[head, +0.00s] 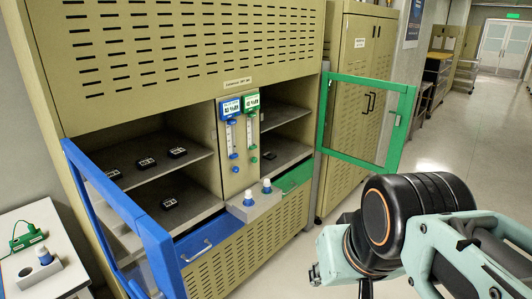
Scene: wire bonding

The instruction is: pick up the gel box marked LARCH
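Small black boxes with white labels sit in the open cabinet, and their lettering is too small to read, so I cannot tell which is marked LARCH. On the left compartment's upper shelf are a left box (113,174), a middle box (147,162) and a right box (177,153). Another box (170,203) lies on the shelf below. One more dark box (270,155) sits in the right compartment. My arm is at the lower right, in front of and apart from the cabinet; my gripper cannot be made out.
The blue-framed door (122,205) stands open at left, the green-framed door (398,125) at right. A blue drawer (205,243) and a grey block with white-and-blue bottles (254,203) are below. A white table (60,275) stands at far left. The aisle floor is clear.

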